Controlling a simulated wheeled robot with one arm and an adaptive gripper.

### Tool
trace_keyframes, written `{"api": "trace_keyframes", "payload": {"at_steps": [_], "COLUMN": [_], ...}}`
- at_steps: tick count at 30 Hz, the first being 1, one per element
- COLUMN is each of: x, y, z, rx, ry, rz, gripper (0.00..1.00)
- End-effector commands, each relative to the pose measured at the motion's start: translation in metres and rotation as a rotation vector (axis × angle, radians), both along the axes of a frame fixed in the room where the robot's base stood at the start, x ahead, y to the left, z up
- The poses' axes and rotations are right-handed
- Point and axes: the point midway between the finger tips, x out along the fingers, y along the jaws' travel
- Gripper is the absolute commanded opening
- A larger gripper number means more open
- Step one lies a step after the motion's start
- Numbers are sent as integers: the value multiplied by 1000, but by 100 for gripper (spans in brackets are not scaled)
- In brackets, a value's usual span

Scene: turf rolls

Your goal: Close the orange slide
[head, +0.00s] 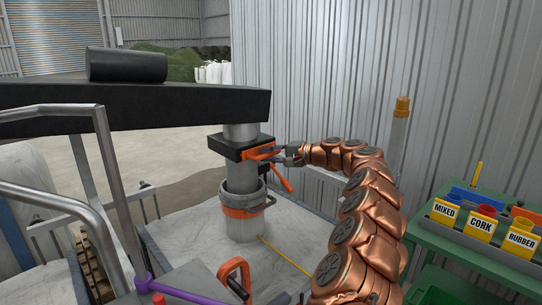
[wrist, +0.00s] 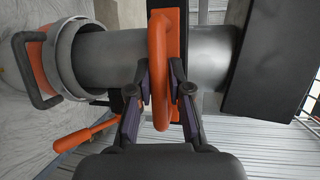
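The orange slide (head: 262,152) sits in a black housing (head: 236,147) around the grey vertical pipe. Its orange loop handle (wrist: 160,60) stands out toward me in the wrist view. My gripper (head: 288,156) is at this handle, on the right of the housing. In the wrist view its two fingers (wrist: 161,86) lie one on each side of the loop, close against it, and look shut on it. The slide's plate inside the housing is mostly hidden, so how far it is in cannot be told.
Below the housing a grey collar with an orange band (head: 238,209) surrounds the pipe. An orange lever (head: 283,179) sticks out beside it. Labelled cups (head: 480,222) stand on a green bench (head: 460,250) at right. A corrugated wall is behind my arm.

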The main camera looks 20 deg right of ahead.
Motion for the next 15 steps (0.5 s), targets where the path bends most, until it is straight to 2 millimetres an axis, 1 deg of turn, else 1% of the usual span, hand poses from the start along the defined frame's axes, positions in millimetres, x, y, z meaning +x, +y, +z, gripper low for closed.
{"api": "trace_keyframes", "payload": {"at_steps": [1,6,7,15], "x": [1,0,0,-1], "y": [2,0,0,-1], "z": [2,1,1,1], "rx": [1,0,0,0], "ry": [-3,-1,-1,0], "rz": [2,1,1,2], "gripper": [22,40,41,41]}}
